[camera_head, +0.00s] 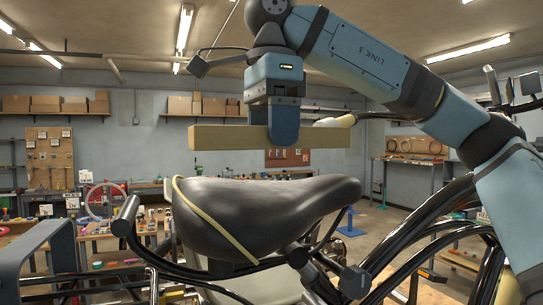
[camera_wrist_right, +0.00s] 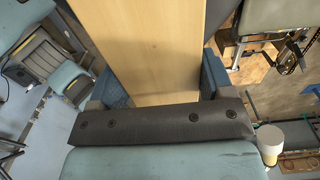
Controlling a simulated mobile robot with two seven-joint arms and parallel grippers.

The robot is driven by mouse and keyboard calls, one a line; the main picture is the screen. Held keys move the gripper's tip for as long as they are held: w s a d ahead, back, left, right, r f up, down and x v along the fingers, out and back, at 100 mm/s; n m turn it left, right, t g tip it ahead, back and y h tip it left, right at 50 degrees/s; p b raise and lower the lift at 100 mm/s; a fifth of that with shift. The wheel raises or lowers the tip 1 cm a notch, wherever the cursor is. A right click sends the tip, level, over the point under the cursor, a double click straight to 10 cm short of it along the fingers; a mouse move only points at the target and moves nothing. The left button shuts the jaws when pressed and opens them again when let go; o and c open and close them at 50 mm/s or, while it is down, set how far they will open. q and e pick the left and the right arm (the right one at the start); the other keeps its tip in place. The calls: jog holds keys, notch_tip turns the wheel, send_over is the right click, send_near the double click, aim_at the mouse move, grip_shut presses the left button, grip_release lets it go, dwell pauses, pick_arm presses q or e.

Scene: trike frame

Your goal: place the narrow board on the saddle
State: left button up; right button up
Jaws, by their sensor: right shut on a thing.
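The narrow board (camera_head: 220,138) is a pale wooden bar, held roughly level in the head view. My right gripper (camera_head: 284,138) reaches down from above and is shut on it near its middle. In the right wrist view the board (camera_wrist_right: 150,45) lies between the two blue fingers. The black saddle (camera_head: 265,208) is below the board, with a visible gap between them. A yellowish band runs over the saddle's left part. The board's far side is hidden in the head view. My left gripper is not in view.
Black frame tubes (camera_head: 440,225) rise at the right of the saddle. A dark bar with a rounded end (camera_head: 125,215) stands at its left. A grey angular part (camera_head: 45,232) is at the far left. Workbenches and shelves with boxes are farther back.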

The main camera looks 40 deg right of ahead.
aim_at(271, 177)
notch_tip(271, 177, down, 3)
jog(key=shift+a+f, duration=0.1)
jog(key=shift+f, duration=0.25)
jog(key=shift+f, duration=0.1)
jog(key=o, duration=1.1)
jog(key=shift+c, duration=0.2)
notch_tip(271, 177, up, 12)
jog(key=shift+r, duration=0.15)
dwell(0.3)
